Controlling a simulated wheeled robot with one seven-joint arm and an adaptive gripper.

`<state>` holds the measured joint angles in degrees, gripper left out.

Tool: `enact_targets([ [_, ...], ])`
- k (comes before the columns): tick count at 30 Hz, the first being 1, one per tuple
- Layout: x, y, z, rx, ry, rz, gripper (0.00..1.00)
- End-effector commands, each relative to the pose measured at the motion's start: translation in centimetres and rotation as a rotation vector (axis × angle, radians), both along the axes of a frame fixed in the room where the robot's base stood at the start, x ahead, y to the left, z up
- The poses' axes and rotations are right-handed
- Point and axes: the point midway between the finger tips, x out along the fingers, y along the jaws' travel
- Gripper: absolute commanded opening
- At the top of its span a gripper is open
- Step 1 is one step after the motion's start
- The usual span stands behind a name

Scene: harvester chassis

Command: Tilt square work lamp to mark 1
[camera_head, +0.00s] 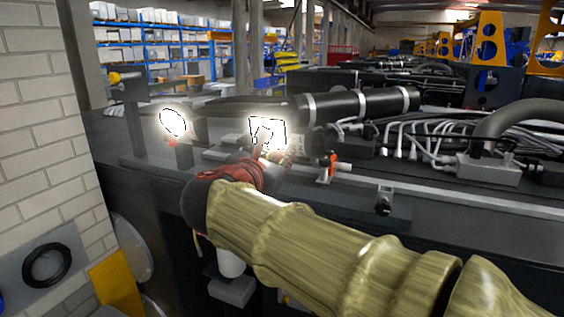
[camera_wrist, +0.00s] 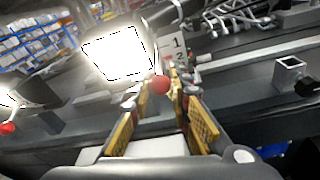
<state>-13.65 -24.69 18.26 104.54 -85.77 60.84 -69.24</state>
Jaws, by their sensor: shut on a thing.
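The square work lamp (camera_head: 267,132) is lit, a glaring white square on the machine's top. In the wrist view the lamp (camera_wrist: 118,53) is at upper left, its face tilted in the picture. A red ball knob (camera_wrist: 160,85) beside it sits between my fingertips. A pale plate with the marks 1 and 2 (camera_wrist: 177,45) stands just behind the knob. My gripper (camera_wrist: 160,96), with yellow finger pads, is shut on the knob. In the head view my gripper (camera_head: 270,153) is at the lamp, partly hidden by my arm and glare.
A lit round lamp (camera_head: 173,122) stands to the left; its red knob (camera_wrist: 8,128) shows at the wrist view's left edge. An orange-red handle (camera_head: 332,165) and a small square socket with a black knob (camera_head: 384,200) are to the right. Black pipes and pale hoses lie behind.

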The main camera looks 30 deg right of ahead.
Motion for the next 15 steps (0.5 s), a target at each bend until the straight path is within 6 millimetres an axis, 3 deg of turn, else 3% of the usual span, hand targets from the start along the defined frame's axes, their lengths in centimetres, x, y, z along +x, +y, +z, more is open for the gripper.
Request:
enact_targets([
  [1, -0.1, 0.1, 1.3, -0.002, -0.009, 0.001, 0.0],
  [6, -0.2, 0.1, 2.6, 0.008, -0.003, 0.0, 0.0],
  [15, -0.2, 0.2, 3.3, 0.085, 0.06, 0.0, 0.0],
])
